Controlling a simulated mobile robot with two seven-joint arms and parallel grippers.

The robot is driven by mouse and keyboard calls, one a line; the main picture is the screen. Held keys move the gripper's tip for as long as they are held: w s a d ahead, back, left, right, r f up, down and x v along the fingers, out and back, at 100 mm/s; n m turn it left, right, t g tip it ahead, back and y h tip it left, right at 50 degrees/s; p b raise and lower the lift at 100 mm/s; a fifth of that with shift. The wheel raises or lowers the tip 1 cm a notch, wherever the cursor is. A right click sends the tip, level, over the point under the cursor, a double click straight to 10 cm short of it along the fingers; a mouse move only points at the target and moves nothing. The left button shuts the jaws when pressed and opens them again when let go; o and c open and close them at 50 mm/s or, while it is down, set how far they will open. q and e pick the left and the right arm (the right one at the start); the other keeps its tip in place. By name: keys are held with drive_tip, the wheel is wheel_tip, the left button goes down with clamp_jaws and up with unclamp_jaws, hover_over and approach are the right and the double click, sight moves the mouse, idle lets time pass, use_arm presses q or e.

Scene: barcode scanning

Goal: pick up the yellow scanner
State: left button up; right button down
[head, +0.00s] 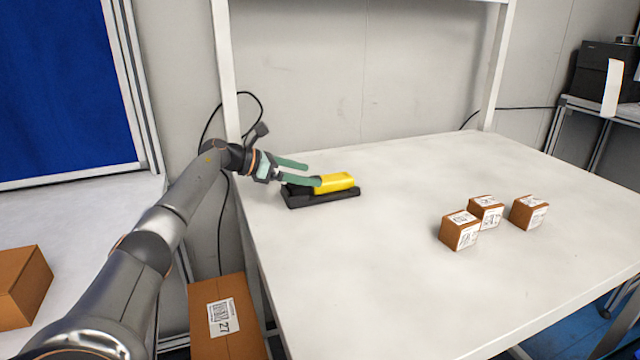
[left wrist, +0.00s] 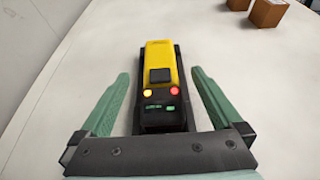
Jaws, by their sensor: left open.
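The yellow scanner (head: 336,182) lies in a black cradle (head: 322,199) near the left edge of the white table. In the left wrist view the scanner (left wrist: 160,68) sits between my fingers, with a black button and small lit lamps on its near end. My left gripper (head: 305,173) is at the scanner's left end. Its green fingers are open, one on each side, with a gap to the scanner on both sides in the left wrist view (left wrist: 160,84). My right gripper is not in view.
Small brown boxes with labels stand on the table's right part: one in front (head: 459,231), one behind it (head: 485,211) and one to the right (head: 528,212). A larger labelled box (head: 226,318) is below the table's left edge. The table's middle (head: 390,270) is clear.

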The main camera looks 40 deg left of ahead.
sight(317, 177)
use_arm(q)
drive_tip(key=x, duration=0.4)
drive_tip(key=shift+w+d+f, duration=0.15)
drive_tip(key=shift+w+f, duration=0.15)
drive_tip(key=shift+c, duration=0.2)
clamp_jaws()
idle(0.4)
